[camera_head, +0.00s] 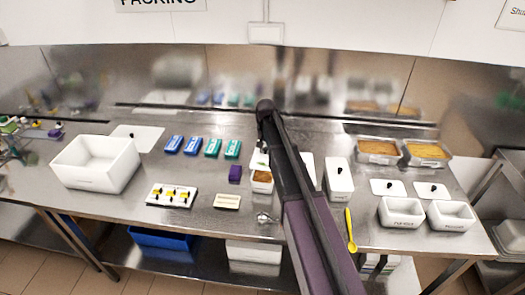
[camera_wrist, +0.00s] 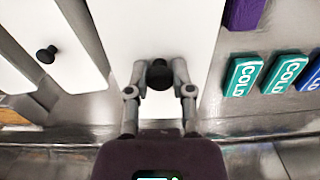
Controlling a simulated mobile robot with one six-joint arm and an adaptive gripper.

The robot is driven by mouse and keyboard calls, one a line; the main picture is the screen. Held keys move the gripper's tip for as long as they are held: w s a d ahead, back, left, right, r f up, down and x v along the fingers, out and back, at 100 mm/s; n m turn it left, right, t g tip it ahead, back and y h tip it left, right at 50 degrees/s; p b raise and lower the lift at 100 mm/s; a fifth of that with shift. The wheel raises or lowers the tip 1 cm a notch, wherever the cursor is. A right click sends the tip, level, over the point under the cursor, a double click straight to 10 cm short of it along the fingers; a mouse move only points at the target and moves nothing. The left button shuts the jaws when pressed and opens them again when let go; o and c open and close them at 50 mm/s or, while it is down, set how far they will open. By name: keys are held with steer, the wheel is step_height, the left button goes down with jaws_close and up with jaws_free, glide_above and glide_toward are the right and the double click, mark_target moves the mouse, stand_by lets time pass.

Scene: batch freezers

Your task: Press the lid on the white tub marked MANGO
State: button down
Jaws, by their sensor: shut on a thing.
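In the wrist view my gripper (camera_wrist: 159,72) is shut on the black knob (camera_wrist: 159,76) of a white lid (camera_wrist: 135,30). In the head view my arm covers the gripper and much of the middle of the table. A white tub (camera_head: 262,188) with orange-brown contents shows just left of my arm, with a white surface behind the contents. I cannot read MANGO on any tub, and I cannot tell whether the held lid touches a tub. A second white lid (camera_wrist: 25,45) with a black knob lies to the left in the wrist view.
A lidded white tub (camera_head: 338,182) stands right of my arm. Two white tubs (camera_head: 402,215) (camera_head: 450,217) stand at the right, with flat lids behind. A purple block (camera_head: 235,173), blue and teal packs (camera_head: 212,148) and a large white bin (camera_head: 95,165) are left. A yellow spoon (camera_head: 350,230) lies in front.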

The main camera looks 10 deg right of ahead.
steer(key=shift+f, duration=0.2)
steer(key=shift+f+b, duration=3.05)
steer(key=shift+b, duration=0.15)
steer(key=shift+s, duration=0.15)
steer(key=shift+f, duration=0.15)
stand_by(0.6)
steer(key=shift+c, duration=2.1)
jaws_free()
steer(key=o, duration=0.4)
